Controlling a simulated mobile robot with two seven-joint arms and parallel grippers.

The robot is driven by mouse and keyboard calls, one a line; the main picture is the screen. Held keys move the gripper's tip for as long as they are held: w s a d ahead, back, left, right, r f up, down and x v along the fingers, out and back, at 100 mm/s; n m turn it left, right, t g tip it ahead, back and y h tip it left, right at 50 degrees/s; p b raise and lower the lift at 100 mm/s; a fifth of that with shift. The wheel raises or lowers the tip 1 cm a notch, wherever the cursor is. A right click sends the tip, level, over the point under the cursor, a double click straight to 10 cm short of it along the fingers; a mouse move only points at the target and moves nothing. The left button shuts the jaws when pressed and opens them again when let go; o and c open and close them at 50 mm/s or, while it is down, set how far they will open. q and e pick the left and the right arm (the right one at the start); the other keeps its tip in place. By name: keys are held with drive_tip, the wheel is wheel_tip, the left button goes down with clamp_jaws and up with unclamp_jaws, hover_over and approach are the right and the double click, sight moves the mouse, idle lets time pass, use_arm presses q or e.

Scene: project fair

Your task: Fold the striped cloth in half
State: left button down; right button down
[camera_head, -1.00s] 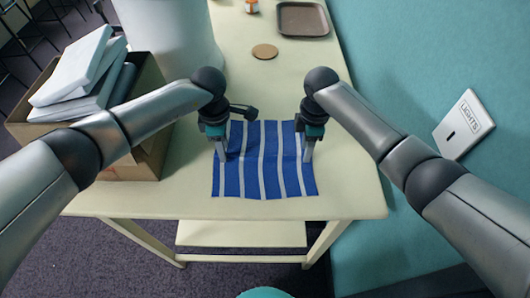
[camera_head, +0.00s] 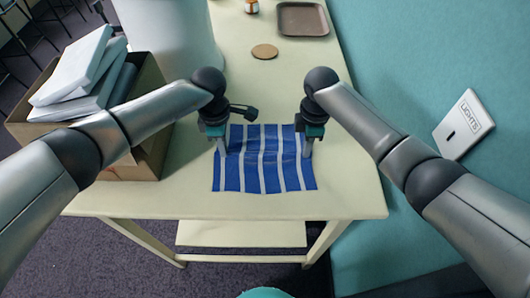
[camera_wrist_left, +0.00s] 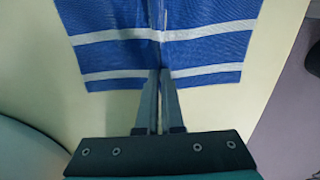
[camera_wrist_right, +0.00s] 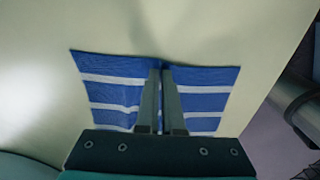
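The blue cloth with white stripes (camera_head: 252,174) lies spread near the front edge of the table, with slight wrinkles between my grippers. My left gripper (camera_head: 222,153) is at its left side and my right gripper (camera_head: 307,155) at its right side. In the left wrist view, the fingers (camera_wrist_left: 161,72) are together on the cloth (camera_wrist_left: 205,52), and a crease runs away from their tips. In the right wrist view, the fingers (camera_wrist_right: 161,72) are nearly together, and the cloth (camera_wrist_right: 110,95) puckers at their tips. Both are shut on cloth; the fingers hide the pinched spots.
A cardboard box (camera_head: 150,150) with white and grey packages stands left of the cloth. A round coaster (camera_head: 265,51), a brown tray (camera_head: 303,19) and a small orange-and-white bottle (camera_head: 251,6) are farther back. A teal wall (camera_head: 400,60) with a light switch plate (camera_head: 464,125) borders the right.

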use_arm(q)
drive_tip(key=shift+r, duration=0.1)
use_arm(e)
drive_tip(key=shift+r, duration=0.1)
idle(0.5)
